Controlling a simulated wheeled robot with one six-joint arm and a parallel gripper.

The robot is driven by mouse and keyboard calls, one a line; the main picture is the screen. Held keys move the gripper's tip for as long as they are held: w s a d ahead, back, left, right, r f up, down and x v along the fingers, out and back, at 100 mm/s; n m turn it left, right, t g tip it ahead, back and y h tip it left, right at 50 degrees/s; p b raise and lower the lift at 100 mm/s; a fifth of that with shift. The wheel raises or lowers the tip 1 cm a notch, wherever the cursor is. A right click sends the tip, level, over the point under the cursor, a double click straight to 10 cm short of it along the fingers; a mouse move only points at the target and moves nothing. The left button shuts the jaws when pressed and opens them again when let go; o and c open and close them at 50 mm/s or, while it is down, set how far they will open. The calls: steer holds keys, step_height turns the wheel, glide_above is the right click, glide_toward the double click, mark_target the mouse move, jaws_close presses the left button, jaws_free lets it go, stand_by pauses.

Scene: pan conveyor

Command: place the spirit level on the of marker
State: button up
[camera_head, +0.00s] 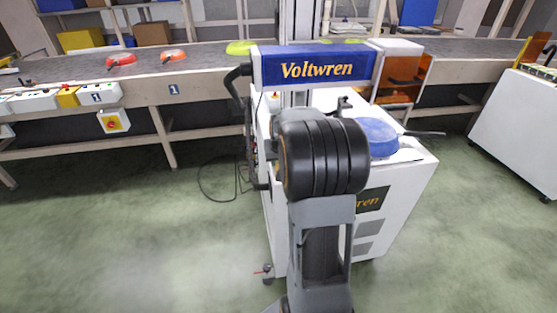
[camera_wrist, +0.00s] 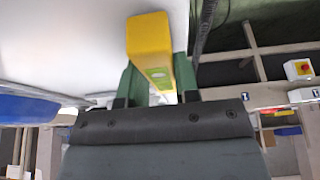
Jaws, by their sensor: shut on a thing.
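In the wrist view, my gripper (camera_wrist: 157,72) has its green fingers closed on either side of a yellow bar, the spirit level (camera_wrist: 148,35). The level points away from the gripper, and its far end overlaps a white surface in the picture. I cannot tell whether it touches that surface. In the head view, my arm hides the gripper and the level. I cannot make out the marker named in the task in either view.
A white cabinet (camera_head: 412,178) with a round blue thing (camera_head: 378,133) on top stands in front of the conveyor (camera_head: 205,58). Red and orange lids (camera_head: 120,60) lie on the conveyor. A white cart (camera_head: 520,125) stands at right. Green floor is open at left.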

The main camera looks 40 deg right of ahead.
steer(key=o, duration=1)
steer(key=shift+f, duration=0.1)
steer(key=shift+r, duration=0.3)
steer(key=p+v, duration=0.2)
steer(key=v, duration=0.9)
steer(key=s+a+f+n, duration=0.1)
steer(key=s+a, duration=0.3)
steer(key=a, duration=0.3)
steer(key=s+a+f+n+y, duration=0.1)
steer(key=s+a+f+n, duration=0.1)
steer(key=s+a, duration=0.3)
steer(key=s+a+f+n+g+y, duration=0.1)
steer(key=s+a, duration=0.3)
steer(key=a, duration=0.5)
steer(key=shift+s+f+n, duration=0.3)
steer(key=shift+f+n, duration=0.2)
steer(key=shift+f, duration=0.2)
